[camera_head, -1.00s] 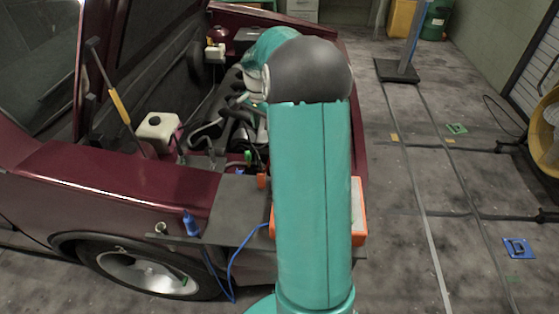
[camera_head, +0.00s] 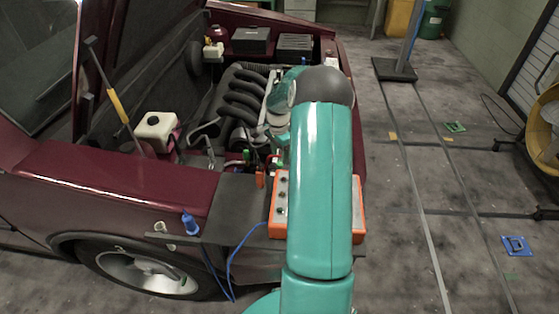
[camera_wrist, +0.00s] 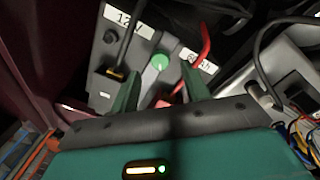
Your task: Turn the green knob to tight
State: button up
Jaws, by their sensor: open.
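The green knob (camera_wrist: 160,61) is in the wrist view, on a grey box (camera_wrist: 144,36) with a "12V" label and a second label I cannot read clearly. A pale grey piece extends below the knob. My gripper (camera_wrist: 160,80) is open, with one green finger to the left of the knob and one to the right. The knob shows in the gap, just past the fingertips, and I see no contact. In the head view my arm (camera_head: 320,190) reaches into the engine bay and hides part of it; I cannot pick out the knob there for certain.
A black cable (camera_wrist: 128,40) and a red cable (camera_wrist: 203,45) run close to the fingers. An orange-framed panel (camera_head: 281,205) lies on the dark red car's front edge, partly behind my arm. The engine (camera_head: 240,105) fills the bay behind.

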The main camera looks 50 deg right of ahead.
aim_at(279, 163)
jog(key=shift+f, duration=1.85)
jog(key=c, duration=1)
